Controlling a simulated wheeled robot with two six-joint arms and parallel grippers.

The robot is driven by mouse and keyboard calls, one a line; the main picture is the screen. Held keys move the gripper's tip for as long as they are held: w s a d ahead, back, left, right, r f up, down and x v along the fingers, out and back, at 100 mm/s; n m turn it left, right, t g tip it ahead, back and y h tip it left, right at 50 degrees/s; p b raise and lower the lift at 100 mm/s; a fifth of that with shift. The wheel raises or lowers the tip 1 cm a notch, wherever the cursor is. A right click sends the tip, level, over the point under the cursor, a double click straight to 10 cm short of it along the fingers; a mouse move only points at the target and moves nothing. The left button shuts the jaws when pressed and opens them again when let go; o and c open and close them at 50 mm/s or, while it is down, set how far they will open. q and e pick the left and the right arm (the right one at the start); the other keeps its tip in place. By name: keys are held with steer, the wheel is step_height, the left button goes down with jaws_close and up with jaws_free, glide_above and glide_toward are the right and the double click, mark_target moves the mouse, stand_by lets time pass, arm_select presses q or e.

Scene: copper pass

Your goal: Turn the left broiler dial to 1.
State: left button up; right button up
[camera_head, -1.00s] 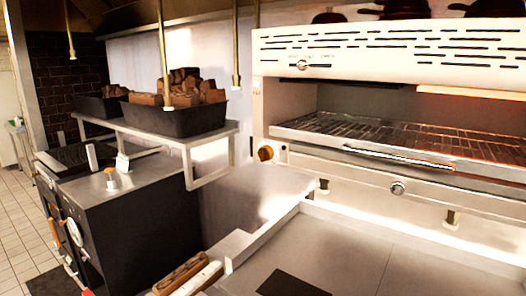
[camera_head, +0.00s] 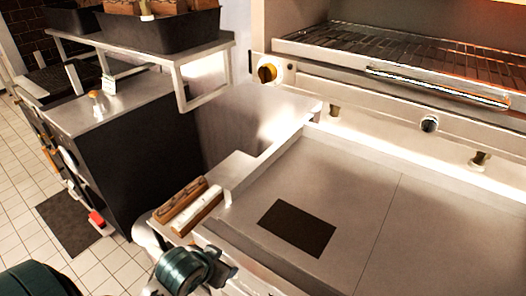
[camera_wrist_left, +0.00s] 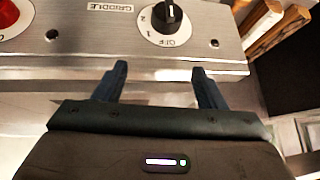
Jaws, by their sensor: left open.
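My left gripper (camera_wrist_left: 158,72) is open and empty in the wrist view, with two dark fingers apart. It faces a steel panel with a black dial (camera_wrist_left: 171,17) beside a GRIDDLE label, and is not touching it. My left arm (camera_head: 184,268) shows low in the head view, well below the broiler dial. My right gripper is in neither view.
The flat griddle (camera_head: 345,190) lies under the broiler. Scrapers (camera_head: 188,206) lie at its left. A red knob (camera_wrist_left: 12,14) shows in the wrist view. A shelf (camera_head: 205,47) stands left.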

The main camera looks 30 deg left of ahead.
arm_select(q)
steer(key=w+a+r+t, duration=0.2)
steer(key=w+r+t, duration=0.1)
steer(key=w+r, duration=0.55)
steer(key=t+h, duration=0.3)
steer(key=t, duration=0.5)
glide_toward(262, 74)
steer(key=s, duration=0.1)
steer(key=shift+m, duration=0.4)
steer(key=w+p, duration=0.1)
steer(key=w, duration=0.2)
steer(key=w+p, duration=0.2)
steer(key=w, duration=0.1)
steer(key=w+d+p, duration=0.1)
steer(key=w, duration=0.2)
steer(key=shift+w+r, duration=0.25)
steer(key=shift+r, duration=0.05)
steer(key=shift+w+d+f+p, duration=0.1)
steer(key=shift+w+d+p, duration=0.05)
steer(key=shift+w+p, duration=0.25)
steer(key=c, duration=1)
